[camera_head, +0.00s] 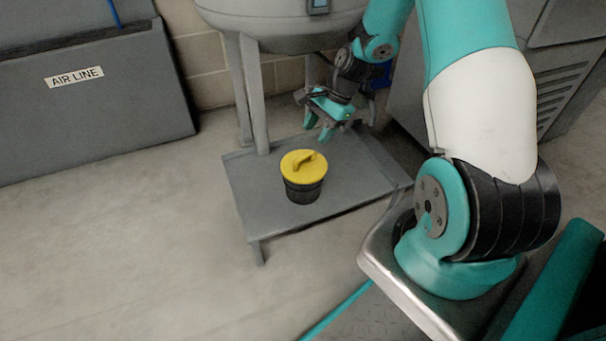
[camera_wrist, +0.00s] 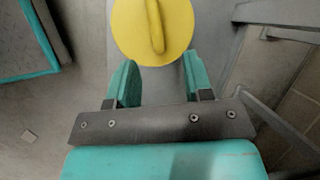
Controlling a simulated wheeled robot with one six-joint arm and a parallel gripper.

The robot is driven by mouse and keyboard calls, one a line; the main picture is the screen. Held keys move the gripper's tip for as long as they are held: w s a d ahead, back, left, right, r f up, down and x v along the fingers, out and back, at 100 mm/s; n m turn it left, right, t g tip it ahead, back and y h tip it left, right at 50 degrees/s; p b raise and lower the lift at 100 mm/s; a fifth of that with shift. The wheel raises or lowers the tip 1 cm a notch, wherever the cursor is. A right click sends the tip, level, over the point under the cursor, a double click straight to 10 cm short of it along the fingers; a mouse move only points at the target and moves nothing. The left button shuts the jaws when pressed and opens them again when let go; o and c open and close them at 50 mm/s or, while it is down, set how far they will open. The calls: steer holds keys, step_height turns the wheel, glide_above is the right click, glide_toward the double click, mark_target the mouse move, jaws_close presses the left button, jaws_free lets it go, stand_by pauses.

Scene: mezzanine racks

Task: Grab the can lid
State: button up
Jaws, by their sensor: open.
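The can lid (camera_head: 303,165) is a round yellow disc with a raised bar handle, and it sits on top of a dark can (camera_head: 303,192). The can stands upright on a low grey platform (camera_head: 255,188). In the wrist view the lid (camera_wrist: 130,30) shows at the top, partly cut off by the frame edge, with its handle running roughly up and down. My gripper (camera_head: 325,125) is open and empty, above the platform, behind and to the right of the can. In the wrist view its two teal fingers (camera_wrist: 157,78) point toward the lid, one at each side of its near edge.
A rounded grey vessel (camera_head: 275,20) on legs stands over the back of the platform. A dark grey box labelled AIR LINE (camera_head: 90,105) is at the left. A vented grey cabinet (camera_head: 560,95) is at the right. The floor at the left front is clear.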

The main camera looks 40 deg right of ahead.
mark_target(305, 155)
steer(key=b+x, duration=0.1)
steer(key=x, duration=0.1)
steer(key=shift+a+f, duration=0.15)
steer(key=shift+f, duration=0.2)
steer(key=b+x, duration=0.4)
steer(key=x, duration=0.1)
steer(key=shift+s+a, duration=0.25)
steer(key=shift+a, duration=0.05)
steer(key=shift+r, duration=0.1)
jaws_close()
